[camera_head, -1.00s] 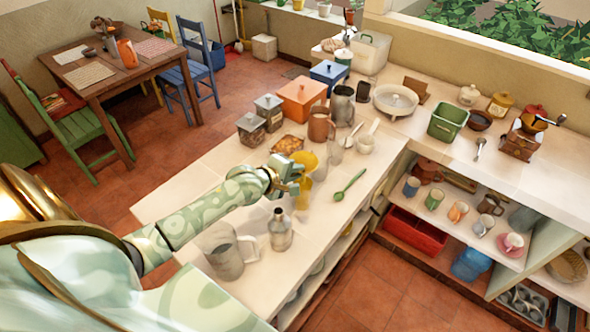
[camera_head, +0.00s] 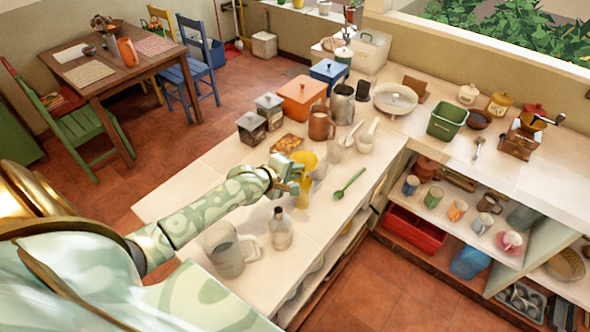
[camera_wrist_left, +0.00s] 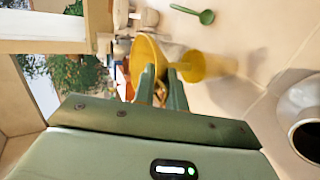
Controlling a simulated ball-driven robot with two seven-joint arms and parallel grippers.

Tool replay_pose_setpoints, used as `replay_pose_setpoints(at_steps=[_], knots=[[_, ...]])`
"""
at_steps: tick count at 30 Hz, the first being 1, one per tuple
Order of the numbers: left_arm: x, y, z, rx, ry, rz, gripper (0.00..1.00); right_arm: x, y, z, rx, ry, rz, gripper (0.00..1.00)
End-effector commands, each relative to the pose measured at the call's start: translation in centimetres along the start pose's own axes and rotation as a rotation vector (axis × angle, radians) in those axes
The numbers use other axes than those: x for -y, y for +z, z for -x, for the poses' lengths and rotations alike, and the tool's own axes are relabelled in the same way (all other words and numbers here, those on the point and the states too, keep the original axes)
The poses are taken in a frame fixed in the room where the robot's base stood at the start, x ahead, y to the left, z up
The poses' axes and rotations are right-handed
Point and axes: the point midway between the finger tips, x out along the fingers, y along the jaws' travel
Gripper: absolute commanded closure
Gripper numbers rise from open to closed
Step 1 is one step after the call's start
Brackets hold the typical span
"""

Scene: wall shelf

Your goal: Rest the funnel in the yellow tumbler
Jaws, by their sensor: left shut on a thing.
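The yellow funnel (camera_head: 309,159) is held by my left gripper (camera_head: 297,177), which is shut on it, above the counter. In the left wrist view the funnel (camera_wrist_left: 146,50) has its wide mouth toward the left, and the gripper fingers (camera_wrist_left: 160,82) close at its side. The yellow tumbler (camera_head: 303,198) stands upright on the counter directly below the funnel. In the wrist view the tumbler (camera_wrist_left: 208,66) lies in line with the funnel's narrow end. I cannot tell whether the spout is inside its rim. My right gripper is not in view.
A green spoon (camera_head: 349,184) lies to the right on the white counter. A glass bottle (camera_head: 280,230) and a clear pitcher (camera_head: 228,255) stand nearer me. A brown mug (camera_head: 321,124), a food dish (camera_head: 286,145) and lidded boxes stand behind the gripper.

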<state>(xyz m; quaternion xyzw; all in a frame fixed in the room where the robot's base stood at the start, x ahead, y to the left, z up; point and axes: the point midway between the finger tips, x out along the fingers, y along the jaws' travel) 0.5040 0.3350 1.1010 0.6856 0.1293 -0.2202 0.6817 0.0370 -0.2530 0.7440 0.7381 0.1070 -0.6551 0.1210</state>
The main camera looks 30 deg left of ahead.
Motion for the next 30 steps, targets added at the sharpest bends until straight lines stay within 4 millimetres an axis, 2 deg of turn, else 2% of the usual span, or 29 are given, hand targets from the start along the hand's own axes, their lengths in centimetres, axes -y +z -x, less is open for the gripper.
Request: replay_pose_setpoints(at_steps=[16, 30], knots=[[-0.01, 0.01, 0.00, 0.000, 0.000, 0.000, 1.00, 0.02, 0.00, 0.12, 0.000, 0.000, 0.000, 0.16], [-0.05, 0.02, 0.01, 0.000, 0.001, 0.000, 1.00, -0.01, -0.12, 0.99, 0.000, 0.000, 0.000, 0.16]])
